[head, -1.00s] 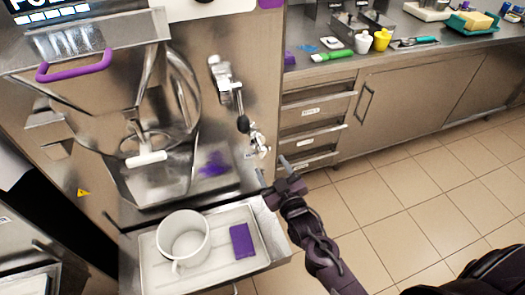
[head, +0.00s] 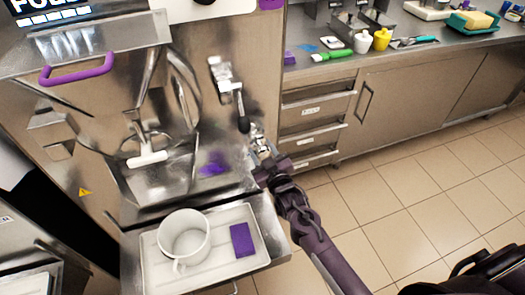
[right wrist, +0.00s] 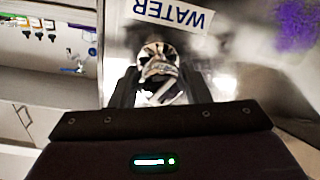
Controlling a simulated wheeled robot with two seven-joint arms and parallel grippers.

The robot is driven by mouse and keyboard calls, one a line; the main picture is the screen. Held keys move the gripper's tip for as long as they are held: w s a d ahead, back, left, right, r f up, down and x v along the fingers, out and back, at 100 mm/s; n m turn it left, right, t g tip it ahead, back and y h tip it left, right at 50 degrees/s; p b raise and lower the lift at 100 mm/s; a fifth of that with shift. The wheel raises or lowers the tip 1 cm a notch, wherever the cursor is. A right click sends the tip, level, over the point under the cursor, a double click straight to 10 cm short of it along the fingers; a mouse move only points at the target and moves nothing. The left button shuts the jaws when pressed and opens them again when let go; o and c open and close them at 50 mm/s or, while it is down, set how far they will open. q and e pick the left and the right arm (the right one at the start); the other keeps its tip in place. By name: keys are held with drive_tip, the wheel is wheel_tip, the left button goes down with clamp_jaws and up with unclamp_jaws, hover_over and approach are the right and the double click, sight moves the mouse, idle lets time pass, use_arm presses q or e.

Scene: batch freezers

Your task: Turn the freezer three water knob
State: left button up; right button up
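The metal water knob (head: 257,137) sits on the right side of the freezer front, below a black-handled lever. In the right wrist view the knob (right wrist: 155,62) is under an upside-down WATER label (right wrist: 172,12). My right gripper (head: 259,160) is at the knob, partly covering it in the head view. In the right wrist view its two fingers (right wrist: 160,88) are apart, one on each side of the knob's near end. I cannot tell whether they touch it. My left gripper is not in view.
The black-handled lever (head: 242,112) hangs just above the knob. Below is a drip shelf with a white tray (head: 215,268), a white pitcher (head: 184,236) and a purple sponge (head: 242,240). A counter with drawers (head: 310,112) stands behind.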

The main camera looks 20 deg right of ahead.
drive_tip(key=c, duration=0.6)
drive_tip(key=shift+o, duration=0.2)
drive_tip(key=shift+m, duration=0.3)
drive_tip(key=m, duration=0.6)
drive_tip(key=shift+p, duration=0.3)
drive_tip(key=m, duration=0.6)
drive_tip(key=shift+h+p, duration=0.3)
drive_tip(key=shift+m, duration=0.3)
drive_tip(key=o, duration=1)
